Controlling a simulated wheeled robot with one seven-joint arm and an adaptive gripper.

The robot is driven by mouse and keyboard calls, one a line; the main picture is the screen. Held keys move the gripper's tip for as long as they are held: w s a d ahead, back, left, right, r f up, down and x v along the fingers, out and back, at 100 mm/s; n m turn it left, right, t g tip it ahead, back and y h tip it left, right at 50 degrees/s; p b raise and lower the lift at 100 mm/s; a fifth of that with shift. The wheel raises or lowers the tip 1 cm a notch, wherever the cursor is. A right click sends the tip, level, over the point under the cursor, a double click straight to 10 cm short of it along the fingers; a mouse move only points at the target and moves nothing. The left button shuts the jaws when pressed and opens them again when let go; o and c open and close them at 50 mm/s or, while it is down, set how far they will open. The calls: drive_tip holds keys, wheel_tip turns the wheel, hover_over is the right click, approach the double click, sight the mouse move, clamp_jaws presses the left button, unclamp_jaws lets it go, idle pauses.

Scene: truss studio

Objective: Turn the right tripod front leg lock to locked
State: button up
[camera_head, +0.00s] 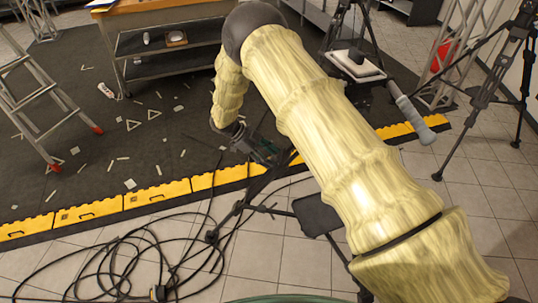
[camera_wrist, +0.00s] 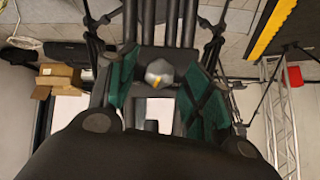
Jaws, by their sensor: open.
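A tripod with dark legs stands in the middle of the head view, and one foot (camera_head: 212,236) rests on the tiles. My arm hides much of it. My gripper (camera_head: 262,150) is beside its upper part. In the wrist view dark tubes of the tripod (camera_wrist: 188,25) run up the picture. A grey faceted lock knob (camera_wrist: 159,72) with a yellow mark sits on them. My gripper, also in the wrist view (camera_wrist: 158,92), is open, with a green-sided finger on each side of the knob. I cannot tell whether either finger touches it.
Black cables (camera_head: 150,255) lie looped on the tiles. A yellow edge strip (camera_head: 95,210) borders the dark mat. A ladder (camera_head: 45,105) and a cart (camera_head: 165,50) stand at left and back. Another tripod (camera_head: 500,75) stands at right.

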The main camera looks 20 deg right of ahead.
drive_tip(key=c, duration=1)
drive_tip(key=shift+f+b, duration=0.1)
drive_tip(key=shift+b, duration=0.3)
drive_tip(key=shift+f+m+b, duration=0.1)
drive_tip(key=shift+m+b, duration=0.4)
drive_tip(key=shift+b, duration=0.2)
drive_tip(key=shift+s+m+t+h+b, duration=0.15)
drive_tip(key=shift+m+t+h+b, duration=0.3)
drive_tip(key=shift+m+b, duration=0.75)
drive_tip(key=shift+m, duration=0.4)
drive_tip(key=shift+r, duration=0.2)
